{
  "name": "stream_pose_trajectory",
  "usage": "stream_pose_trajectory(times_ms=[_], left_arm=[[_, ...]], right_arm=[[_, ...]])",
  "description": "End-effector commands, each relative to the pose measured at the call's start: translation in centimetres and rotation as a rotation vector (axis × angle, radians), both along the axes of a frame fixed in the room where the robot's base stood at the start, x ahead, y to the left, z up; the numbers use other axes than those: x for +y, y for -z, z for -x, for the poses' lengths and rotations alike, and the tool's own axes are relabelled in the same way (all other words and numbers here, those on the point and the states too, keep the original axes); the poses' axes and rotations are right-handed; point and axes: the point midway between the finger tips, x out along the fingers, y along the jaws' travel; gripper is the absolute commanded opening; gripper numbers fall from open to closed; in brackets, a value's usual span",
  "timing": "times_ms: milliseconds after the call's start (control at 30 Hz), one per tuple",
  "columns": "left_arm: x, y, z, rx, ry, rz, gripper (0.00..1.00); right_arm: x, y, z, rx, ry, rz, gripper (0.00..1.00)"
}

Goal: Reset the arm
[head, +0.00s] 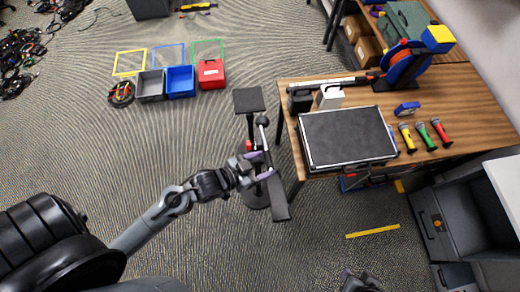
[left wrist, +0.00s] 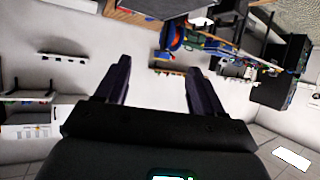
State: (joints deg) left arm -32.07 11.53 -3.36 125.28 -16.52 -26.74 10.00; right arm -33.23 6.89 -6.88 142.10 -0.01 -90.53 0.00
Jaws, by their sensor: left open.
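My left arm reaches in from the lower left of the head view. My left gripper (head: 268,164) is above the floor, left of the wooden table (head: 464,82), and appears in front of a dark stand (head: 249,101). I cannot tell whether it touches the stand. Its two purple-grey fingers are apart with nothing visible between them. In the left wrist view the left gripper (left wrist: 158,68) shows both fingers spread and empty. A dark part, likely my right gripper (head: 360,283), shows at the bottom edge of the head view; its fingers are not clear.
The table holds a black-topped case (head: 346,136), several coloured microphones (head: 423,134) and a blue-orange reel (head: 405,66). Grey (head: 151,85), blue (head: 180,81) and red (head: 211,74) bins stand on the carpet. Cables (head: 17,55) lie at far left. Open floor surrounds the arm's left side.

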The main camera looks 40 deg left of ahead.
Motion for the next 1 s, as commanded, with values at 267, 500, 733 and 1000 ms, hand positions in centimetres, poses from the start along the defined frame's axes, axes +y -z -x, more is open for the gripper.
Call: stream_pose_trajectory(times_ms=[267,500,733,1000], left_arm=[[0.1,-0.5,0.2,0.028,-0.02,-0.013,0.68],[0.1,-0.5,0.2,0.029,-0.02,-0.014,0.68],[-0.3,-0.8,0.3,0.027,-0.021,-0.001,0.68],[0.7,-2.7,1.7,0.18,-0.126,-0.056,0.68]], right_arm=[[0.1,-0.3,0.0,0.0,0.003,-0.005,0.43],[0.1,-0.3,0.0,0.001,0.003,-0.004,0.43],[0.0,-0.3,0.0,0.0,0.002,-0.002,0.43],[-0.1,-0.3,0.0,0.0,-0.004,0.005,0.43]])
